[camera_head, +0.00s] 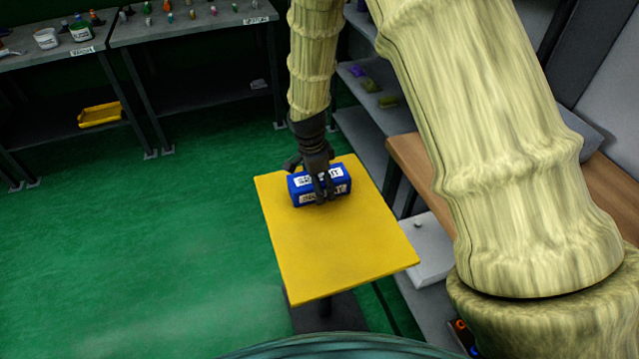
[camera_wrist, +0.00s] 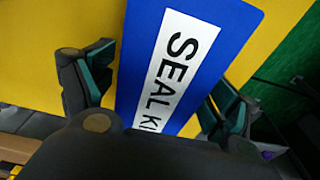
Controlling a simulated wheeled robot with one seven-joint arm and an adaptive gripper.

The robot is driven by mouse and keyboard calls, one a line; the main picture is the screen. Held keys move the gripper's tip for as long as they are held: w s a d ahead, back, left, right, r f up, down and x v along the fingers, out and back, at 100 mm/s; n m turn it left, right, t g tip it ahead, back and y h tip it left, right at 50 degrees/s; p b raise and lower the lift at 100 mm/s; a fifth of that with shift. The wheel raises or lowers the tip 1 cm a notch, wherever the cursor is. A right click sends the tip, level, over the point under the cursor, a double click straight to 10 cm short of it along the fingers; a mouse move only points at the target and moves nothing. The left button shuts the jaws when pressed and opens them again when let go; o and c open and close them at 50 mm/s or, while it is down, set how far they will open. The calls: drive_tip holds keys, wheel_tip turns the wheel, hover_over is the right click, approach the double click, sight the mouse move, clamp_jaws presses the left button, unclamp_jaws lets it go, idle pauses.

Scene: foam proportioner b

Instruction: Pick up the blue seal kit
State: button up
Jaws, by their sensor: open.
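The blue seal kit (camera_head: 300,187) is a blue box with white labels. It rests on the yellow tabletop (camera_head: 335,250), near its far end. My gripper (camera_head: 325,190) is over the box, with its fingers pointing down around it. In the wrist view the blue seal kit (camera_wrist: 225,30) lies between the two open fingers of my gripper (camera_wrist: 160,95), and its label reads "SEAL KI" before my gripper hides the rest. A gap shows between the left finger and the box. Whether the right finger touches the box, I cannot tell.
Grey workbenches (camera_head: 190,25) with small parts stand at the back left, with a yellow tray (camera_head: 100,114) on a lower shelf. A shelf and wooden bench (camera_head: 410,155) stand close on the table's right. Green floor (camera_head: 130,230) is clear on the left.

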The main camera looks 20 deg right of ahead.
drive_tip(key=c, duration=1.2)
drive_tip(key=shift+c, duration=0.2)
drive_tip(key=shift+r, duration=0.15)
